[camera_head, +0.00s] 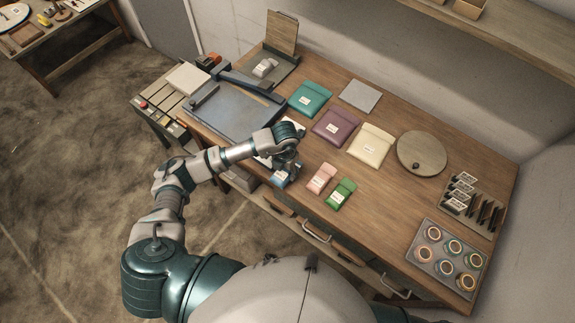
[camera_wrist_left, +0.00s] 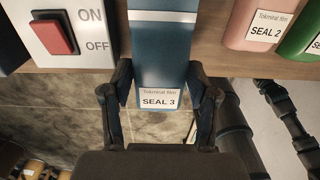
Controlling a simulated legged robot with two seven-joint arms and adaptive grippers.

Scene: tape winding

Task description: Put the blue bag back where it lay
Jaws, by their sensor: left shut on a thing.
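The blue bag (camera_head: 280,179), labelled SEAL 3, is at the front edge of the wooden table, left of the pink bag (camera_head: 322,178) and the green bag (camera_head: 341,194). My left gripper (camera_head: 287,163) is shut on it. In the left wrist view the blue bag (camera_wrist_left: 160,55) sits between the two fingers, its labelled end reaching out past the table edge over the floor. I cannot tell whether the bag touches the table. The pink bag (camera_wrist_left: 256,22), labelled SEAL 2, lies to its right there. My right gripper does not show clearly in either view.
A white box with a red ON/OFF switch (camera_wrist_left: 55,33) stands close left of the blue bag. Teal (camera_head: 309,98), purple (camera_head: 335,127) and cream pouches (camera_head: 370,145) lie behind. A round board (camera_head: 421,152) and a tray of rolls (camera_head: 426,266) are farther right.

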